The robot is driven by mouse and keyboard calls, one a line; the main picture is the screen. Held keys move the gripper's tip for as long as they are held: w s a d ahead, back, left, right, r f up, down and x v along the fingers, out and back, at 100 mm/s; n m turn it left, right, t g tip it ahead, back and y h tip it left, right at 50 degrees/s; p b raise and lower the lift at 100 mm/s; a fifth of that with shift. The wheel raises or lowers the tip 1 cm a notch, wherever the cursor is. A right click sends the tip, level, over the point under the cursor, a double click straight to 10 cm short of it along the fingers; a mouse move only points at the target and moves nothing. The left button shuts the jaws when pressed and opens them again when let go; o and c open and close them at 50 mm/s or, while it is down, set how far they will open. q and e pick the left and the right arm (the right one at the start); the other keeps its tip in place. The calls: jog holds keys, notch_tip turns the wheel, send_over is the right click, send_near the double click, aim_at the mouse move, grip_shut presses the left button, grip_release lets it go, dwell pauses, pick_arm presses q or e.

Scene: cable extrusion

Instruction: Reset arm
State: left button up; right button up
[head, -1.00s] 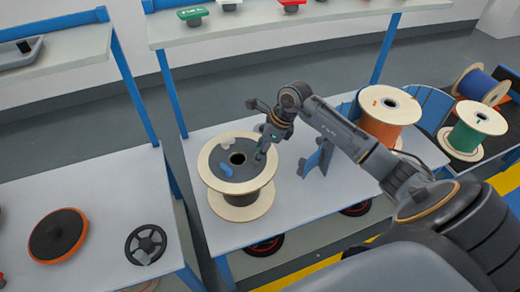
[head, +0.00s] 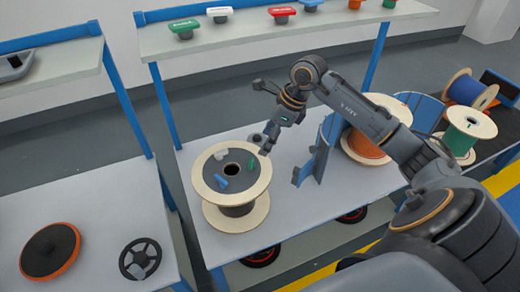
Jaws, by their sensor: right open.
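My right arm (head: 355,110) comes in from the right over the middle table. Its right gripper (head: 261,117) is open and empty, with its fingers spread wide. It is above and behind the right edge of a dark-topped cable spool (head: 233,205) with pale wooden flanges. The lower finger appears close to the spool's far right rim; whether they touch I cannot tell. On the spool's top lie a small blue piece (head: 221,181), a whitish piece (head: 221,155) and a green piece (head: 251,165) around the centre hole. My left gripper is not in view.
A blue upright bracket (head: 318,158) stands right of the spool. An orange spool (head: 363,146) stands behind my forearm, with green (head: 460,138) and blue (head: 466,91) spools beyond. A left table holds an orange-rimmed disc (head: 50,251) and a black wheel (head: 142,258). Shelves run behind.

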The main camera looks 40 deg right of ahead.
jog(key=shift+v, duration=0.95)
